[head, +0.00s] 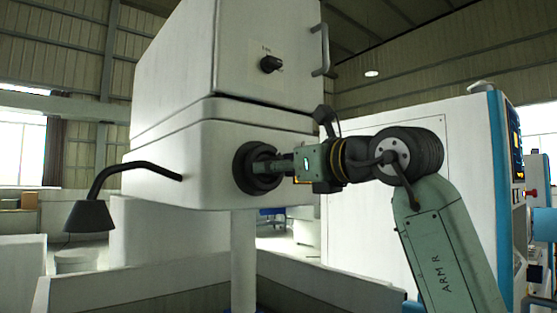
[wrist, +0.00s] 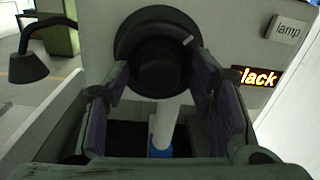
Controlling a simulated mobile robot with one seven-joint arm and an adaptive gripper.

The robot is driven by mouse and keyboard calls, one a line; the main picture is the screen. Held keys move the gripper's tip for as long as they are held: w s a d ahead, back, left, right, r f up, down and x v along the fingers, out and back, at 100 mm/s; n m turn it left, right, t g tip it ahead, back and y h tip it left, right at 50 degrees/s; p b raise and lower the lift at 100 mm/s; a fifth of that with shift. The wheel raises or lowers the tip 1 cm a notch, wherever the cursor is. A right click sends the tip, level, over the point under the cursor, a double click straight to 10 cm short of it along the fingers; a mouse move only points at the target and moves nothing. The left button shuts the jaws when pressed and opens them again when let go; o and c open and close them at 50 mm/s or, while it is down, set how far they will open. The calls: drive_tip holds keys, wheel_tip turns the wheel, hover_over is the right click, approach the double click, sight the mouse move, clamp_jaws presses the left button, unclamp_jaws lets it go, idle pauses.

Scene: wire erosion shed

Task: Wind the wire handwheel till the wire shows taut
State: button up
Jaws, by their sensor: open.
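The black round handwheel (head: 243,168) is on the side of the white machine head. In the wrist view the handwheel (wrist: 160,62) shows a raised hub and a small white mark at the upper right of its rim. My gripper (head: 280,166) is at the handwheel's face. In the wrist view my gripper (wrist: 160,84) is open, with one finger on each side of the hub. I cannot tell whether the fingers touch it.
A black lamp (head: 90,215) hangs on a bent arm at the left. A dark knob (head: 271,64) and a handle (head: 320,50) are above. A white column (head: 243,260) stands below, inside low tank walls (head: 150,288).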

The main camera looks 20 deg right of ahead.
drive_tip(key=shift+w, duration=0.2)
drive_tip(key=shift+c, duration=0.2)
drive_tip(key=c, duration=1.1)
drive_tip(key=shift+m+b, duration=0.95)
drive_tip(key=shift+m, duration=2.65)
